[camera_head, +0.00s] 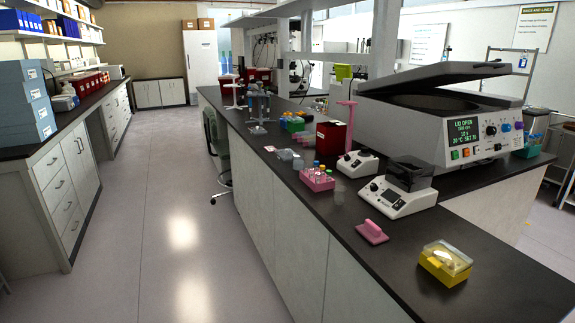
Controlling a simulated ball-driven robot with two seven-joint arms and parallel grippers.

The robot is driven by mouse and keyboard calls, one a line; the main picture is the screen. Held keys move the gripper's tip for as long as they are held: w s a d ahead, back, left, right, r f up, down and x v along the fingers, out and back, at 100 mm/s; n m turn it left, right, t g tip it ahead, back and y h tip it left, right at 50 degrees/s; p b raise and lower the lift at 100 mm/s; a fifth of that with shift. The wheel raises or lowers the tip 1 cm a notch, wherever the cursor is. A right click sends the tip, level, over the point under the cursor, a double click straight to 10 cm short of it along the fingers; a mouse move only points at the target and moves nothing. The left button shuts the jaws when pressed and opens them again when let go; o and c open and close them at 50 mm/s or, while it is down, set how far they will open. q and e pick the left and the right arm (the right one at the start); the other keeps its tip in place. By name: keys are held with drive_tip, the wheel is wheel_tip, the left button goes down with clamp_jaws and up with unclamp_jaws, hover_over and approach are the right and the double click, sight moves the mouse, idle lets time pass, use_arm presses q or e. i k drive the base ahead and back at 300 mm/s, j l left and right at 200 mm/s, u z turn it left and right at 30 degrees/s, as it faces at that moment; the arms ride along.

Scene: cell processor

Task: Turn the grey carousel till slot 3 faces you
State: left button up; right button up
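No grey carousel can be made out with certainty. A small dark grey-blue stand (259,104) is on the far part of the long black bench, and it is too small to tell whether it is a carousel or to read any slot numbers. Neither of my grippers is in view.
The black-topped bench (392,262) runs from the front right to the back. On it are a large open-lidded centrifuge (420,130), a small device (397,195), a pink tube rack (317,179), a pink block (372,232) and a yellow box (446,262). The aisle floor (175,210) is clear.

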sight(260, 100)
drive_tip(key=i+j, duration=0.5)
drive_tip(key=i, duration=0.25)
drive_tip(key=i+j+z, duration=0.1)
drive_tip(key=i+j, duration=0.45)
drive_tip(key=i, duration=0.25)
drive_tip(key=i+j, duration=0.6)
drive_tip(key=i, duration=0.15)
drive_tip(key=i+j+z, duration=0.45)
drive_tip(key=z, duration=0.3)
drive_tip(key=i+j+z, duration=0.15)
drive_tip(key=z, duration=0.3)
drive_tip(key=j+z, duration=0.35)
drive_tip(key=z, duration=0.15)
drive_tip(key=i, duration=0.05)
